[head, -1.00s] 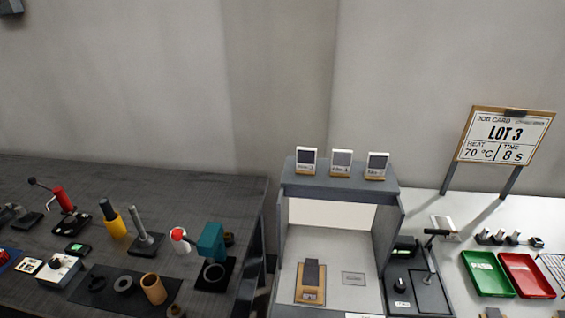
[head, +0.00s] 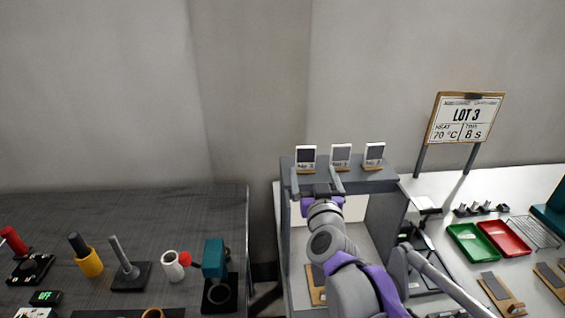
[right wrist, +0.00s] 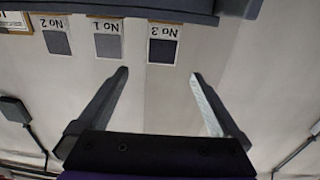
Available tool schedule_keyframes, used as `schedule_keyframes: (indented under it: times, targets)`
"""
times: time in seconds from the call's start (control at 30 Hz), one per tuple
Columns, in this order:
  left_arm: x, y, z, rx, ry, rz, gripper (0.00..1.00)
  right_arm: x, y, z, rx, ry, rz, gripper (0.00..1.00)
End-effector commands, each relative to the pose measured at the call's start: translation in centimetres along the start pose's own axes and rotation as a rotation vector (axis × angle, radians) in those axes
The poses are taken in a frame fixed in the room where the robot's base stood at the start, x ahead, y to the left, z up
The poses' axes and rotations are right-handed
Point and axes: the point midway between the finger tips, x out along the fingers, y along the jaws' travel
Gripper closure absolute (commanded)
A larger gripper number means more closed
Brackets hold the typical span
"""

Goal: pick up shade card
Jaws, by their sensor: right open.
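Three small shade cards with grey squares stand in wooden bases on the grey booth's top ledge: left (head: 305,156), middle (head: 341,155) and right (head: 374,154). The right wrist view shows them upside down, marked No 3 (right wrist: 163,48), No 1 (right wrist: 108,44) and No 2 (right wrist: 57,42). My right gripper (head: 316,182) is open and empty in front of the ledge, below the left and middle cards. In the right wrist view the gripper (right wrist: 160,74) has card No 3 lined up between its fingertips, apart from them. My left gripper is not in view.
The booth (head: 383,228) stands under the cards, its inside partly hidden by my right arm. A LOT 3 job card (head: 465,118) stands at right, above green (head: 473,241) and red (head: 505,238) trays. A dark bench (head: 120,215) with tools is at left.

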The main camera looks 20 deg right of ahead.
Motion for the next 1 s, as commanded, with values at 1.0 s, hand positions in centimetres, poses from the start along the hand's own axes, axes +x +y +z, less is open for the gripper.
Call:
schedule_keyframes:
  times: [1.0]
  targets:
    - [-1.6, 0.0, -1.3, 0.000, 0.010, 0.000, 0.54, 10.8, -0.6, -0.8, 0.000, 0.004, 0.006, 0.00]
